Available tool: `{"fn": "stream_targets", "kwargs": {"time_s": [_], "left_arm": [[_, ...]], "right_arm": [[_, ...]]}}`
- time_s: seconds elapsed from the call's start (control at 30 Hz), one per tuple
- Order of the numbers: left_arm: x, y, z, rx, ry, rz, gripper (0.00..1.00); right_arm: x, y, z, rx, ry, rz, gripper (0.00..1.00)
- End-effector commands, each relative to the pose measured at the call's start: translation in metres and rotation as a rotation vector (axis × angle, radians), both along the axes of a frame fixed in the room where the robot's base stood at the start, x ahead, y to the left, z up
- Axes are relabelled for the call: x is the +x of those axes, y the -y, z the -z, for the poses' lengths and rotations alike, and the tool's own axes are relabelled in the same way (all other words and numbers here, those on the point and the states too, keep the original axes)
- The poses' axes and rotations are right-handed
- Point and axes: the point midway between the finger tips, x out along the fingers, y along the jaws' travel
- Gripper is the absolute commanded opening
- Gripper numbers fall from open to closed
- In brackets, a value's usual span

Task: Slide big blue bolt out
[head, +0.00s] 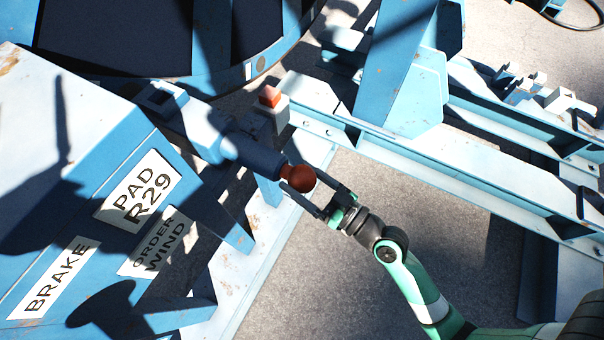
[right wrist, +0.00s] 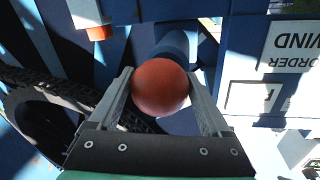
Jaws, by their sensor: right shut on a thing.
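The big blue bolt (head: 250,155) is a blue cylinder lying in a blue housing on the machine frame in the head view. A red-brown ball knob (head: 301,179) sits on its right end. My right gripper (head: 309,196) is shut on this knob, with one finger on each side. In the right wrist view the knob (right wrist: 160,87) lies between the two fingers (right wrist: 165,100), and part of the blue bolt (right wrist: 178,45) shows behind it. My left gripper is not in view.
A sloping blue panel with labels (head: 138,190) stands at the left. Pale blue rails (head: 450,180) run to the right. Bare concrete (head: 350,280) lies below the knob.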

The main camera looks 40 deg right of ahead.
Motion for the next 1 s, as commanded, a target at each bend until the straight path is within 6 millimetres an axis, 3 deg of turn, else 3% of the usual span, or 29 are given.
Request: {"fn": "stream_targets", "kwargs": {"time_s": [0.03,0.13,0.63,0.77,1.0], "left_arm": [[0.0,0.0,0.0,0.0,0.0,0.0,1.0],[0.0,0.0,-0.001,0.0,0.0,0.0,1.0],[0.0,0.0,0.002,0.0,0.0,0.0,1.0],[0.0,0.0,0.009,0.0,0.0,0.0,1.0],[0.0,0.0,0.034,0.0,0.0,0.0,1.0]], "right_arm": [[0.0,0.0,-0.002,-0.002,0.004,0.002,0.84],[0.0,0.0,-0.002,-0.002,0.004,0.002,1.0],[-0.008,0.002,0.001,-0.001,0.0,0.003,1.0],[-0.031,0.005,0.003,0.0,-0.001,0.005,1.0],[-0.092,0.013,0.005,0.0,0.001,0.009,1.0]]}}
